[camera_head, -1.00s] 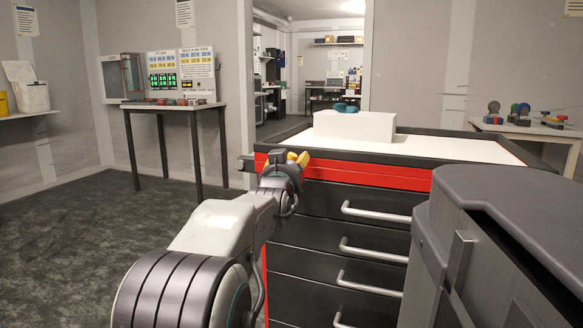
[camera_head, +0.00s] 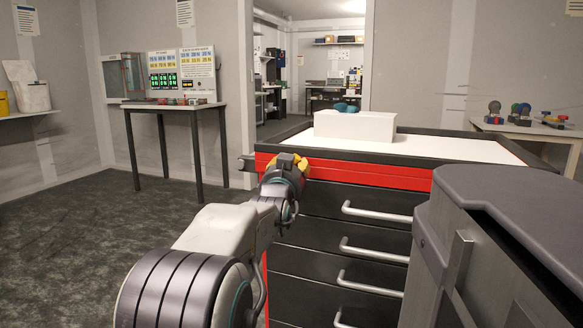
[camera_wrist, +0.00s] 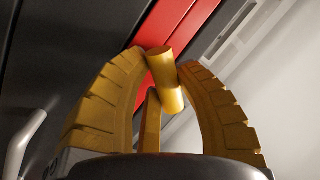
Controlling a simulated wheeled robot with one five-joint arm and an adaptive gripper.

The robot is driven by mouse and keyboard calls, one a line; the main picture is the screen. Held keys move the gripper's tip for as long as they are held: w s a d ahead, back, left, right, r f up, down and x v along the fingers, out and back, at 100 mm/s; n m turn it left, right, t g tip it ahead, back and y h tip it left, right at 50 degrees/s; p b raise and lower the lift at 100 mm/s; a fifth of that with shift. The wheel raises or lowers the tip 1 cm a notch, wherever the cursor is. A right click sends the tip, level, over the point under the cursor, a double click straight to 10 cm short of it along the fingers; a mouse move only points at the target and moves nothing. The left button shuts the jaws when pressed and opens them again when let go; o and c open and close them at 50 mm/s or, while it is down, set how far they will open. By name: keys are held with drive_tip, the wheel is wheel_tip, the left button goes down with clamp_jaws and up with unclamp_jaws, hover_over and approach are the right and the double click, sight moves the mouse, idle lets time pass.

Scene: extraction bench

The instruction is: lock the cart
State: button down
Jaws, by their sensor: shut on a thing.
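The cart (camera_head: 330,219) is a black drawer cabinet with a red band and a pale top, standing in front of me. My gripper (camera_head: 288,162) is at the upper left of the cart's front, by the red band. In the wrist view its two curved yellow fingers (camera_wrist: 160,64) close around a yellow, stepped cylindrical handle (camera_wrist: 171,100), with the fingertips at its upper part. The red band shows behind the handle. In the head view the handle is hard to tell from the yellow fingers, and where it joins the cart is hidden.
A white box (camera_head: 355,127) with teal items on it stands on the cart top. Silver drawer handles (camera_head: 376,212) stick out of the cart's front. A side table (camera_head: 172,105) stands at the back left, with open floor before it.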

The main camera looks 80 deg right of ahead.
drive_tip(key=shift+s+f+m, duration=0.1)
drive_tip(key=shift+f+m, duration=0.05)
drive_tip(key=shift+m, duration=0.65)
drive_tip(key=c, duration=0.8)
unclamp_jaws()
drive_tip(key=shift+a, duration=0.1)
drive_tip(key=a, duration=1.2)
drive_tip(key=shift+w+f, duration=0.2)
drive_tip(key=shift+f, duration=0.25)
drive_tip(key=shift+d, duration=0.1)
